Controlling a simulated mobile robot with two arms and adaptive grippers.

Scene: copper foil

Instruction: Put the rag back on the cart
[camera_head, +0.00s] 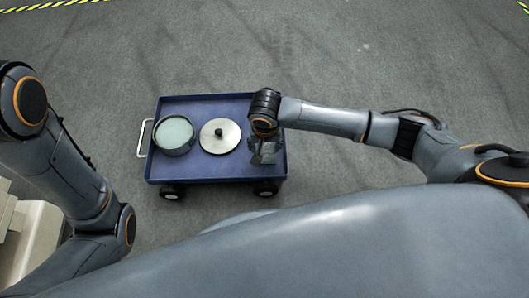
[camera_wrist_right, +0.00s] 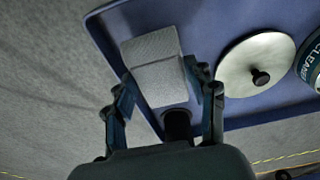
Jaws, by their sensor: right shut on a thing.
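The rag (camera_wrist_right: 152,52) is a light grey, folded block in the right wrist view. My right gripper (camera_wrist_right: 160,80) is shut on it, with a dark finger on either side. The rag overlaps a corner of the blue cart (camera_wrist_right: 112,24); I cannot tell whether it touches the cart's surface. In the head view the cart (camera_head: 215,171) stands in the middle, and my right gripper (camera_head: 264,153) points down over its right end. There the rag is mostly hidden by the gripper. My left arm shows at the left, but its gripper is out of view.
On the cart are an open round tin (camera_head: 174,134) with pale green contents and a round metal lid (camera_head: 220,135) with a black knob. The cart has a white handle (camera_head: 143,138) at its left and black wheels. The grey floor around it is clear.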

